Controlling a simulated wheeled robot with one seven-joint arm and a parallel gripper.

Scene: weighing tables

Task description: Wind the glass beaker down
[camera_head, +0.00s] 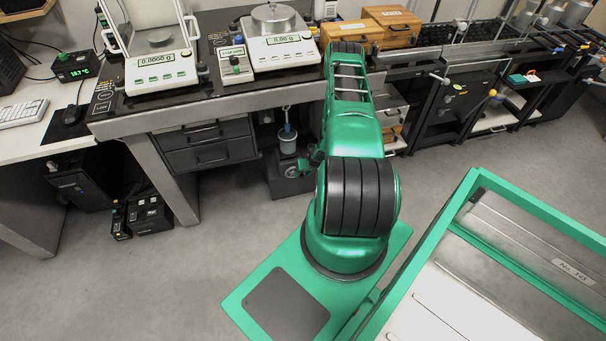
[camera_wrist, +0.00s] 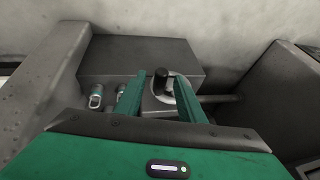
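The glass beaker (camera_head: 287,138) is small in the head view, under the bench and below a thin hanging rod. It stands on a dark grey box-like stand (camera_head: 290,179), partly hidden by my arm. In the wrist view I see a grey box (camera_wrist: 125,58) with a round metal crank part (camera_wrist: 171,88) and an upright black knob (camera_wrist: 161,77). My gripper (camera_wrist: 160,75) has its two green fingers apart, one on each side of the knob. Gaps show between the knob and the fingers. The beaker cannot be made out in the wrist view.
A balance with a glass shield (camera_head: 160,75) and a second balance (camera_head: 282,51) stand on the bench (camera_head: 222,106). Drawers (camera_head: 208,145) are left of the stand. A metal rod (camera_wrist: 220,98) extends right of the crank. The floor (camera_head: 215,235) in front is clear.

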